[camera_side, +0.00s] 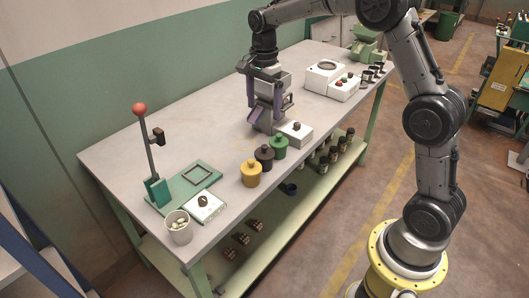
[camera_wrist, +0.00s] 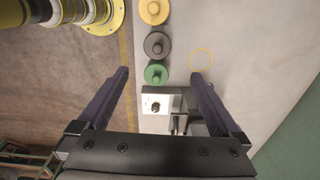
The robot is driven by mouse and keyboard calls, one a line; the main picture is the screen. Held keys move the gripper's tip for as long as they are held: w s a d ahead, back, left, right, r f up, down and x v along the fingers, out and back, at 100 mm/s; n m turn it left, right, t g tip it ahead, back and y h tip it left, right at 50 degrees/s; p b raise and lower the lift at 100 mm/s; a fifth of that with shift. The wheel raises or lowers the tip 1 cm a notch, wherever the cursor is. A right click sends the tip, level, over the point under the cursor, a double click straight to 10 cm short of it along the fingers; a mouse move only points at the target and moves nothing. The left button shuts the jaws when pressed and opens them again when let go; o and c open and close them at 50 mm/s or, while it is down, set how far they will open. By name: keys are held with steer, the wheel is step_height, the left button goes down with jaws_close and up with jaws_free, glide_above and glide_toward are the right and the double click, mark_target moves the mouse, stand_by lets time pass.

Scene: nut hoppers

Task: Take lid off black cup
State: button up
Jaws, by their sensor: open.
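The black cup (camera_side: 264,155) stands upright on the table between the yellow cup (camera_side: 250,175) and the green cup (camera_side: 279,148). Its dark knobbed lid (camera_wrist: 157,44) is on it, seen from above in the wrist view. My gripper (camera_side: 268,108) is open and empty, above the table and behind the row of cups in the side view. In the wrist view my gripper (camera_wrist: 160,74) has its two purple fingers wide apart, with the green cup between the tips and the black cup just beyond them.
A white box with a dark knob (camera_side: 296,132) stands beside the green cup. A faint yellow ring (camera_wrist: 201,58) marks bare tabletop near the black cup. A green fixture (camera_side: 196,178), a red-knobbed lever (camera_side: 140,109) and a pale bucket (camera_side: 179,229) stand toward the near end.

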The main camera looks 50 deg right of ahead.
glide_above(264, 145)
step_height(264, 145, down, 9)
steer(key=shift+f, duration=0.15)
steer(key=shift+s+f, duration=0.15)
steer(key=shift+f, duration=2.45)
steer(key=shift+c, duration=0.3)
steer(key=c, duration=1.1)
steer(key=shift+r, duration=0.1)
